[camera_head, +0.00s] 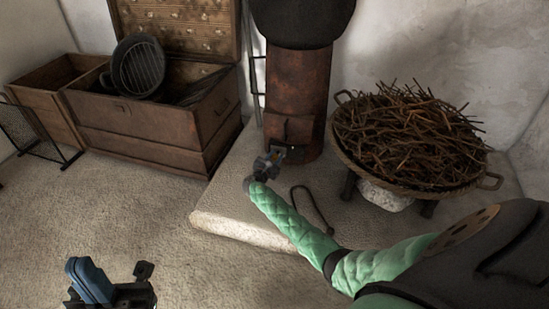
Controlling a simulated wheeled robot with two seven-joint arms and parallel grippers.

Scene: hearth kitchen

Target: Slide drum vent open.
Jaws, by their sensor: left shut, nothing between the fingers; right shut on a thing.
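The rusty drum (300,88) stands upright on a pale stone slab, with a dark rounded top. A dark vent fitting (285,130) shows low on its front. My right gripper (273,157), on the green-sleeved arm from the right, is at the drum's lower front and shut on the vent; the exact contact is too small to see. How far the vent stands open cannot be told. My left gripper (116,286) is shut and empty at the bottom left, well apart from the drum.
A basket of twigs (408,135) stands right of the drum. A wooden chest (150,125) with a dark grill pan (138,68) is to the left. A bent rod (312,208) lies on the slab (222,205).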

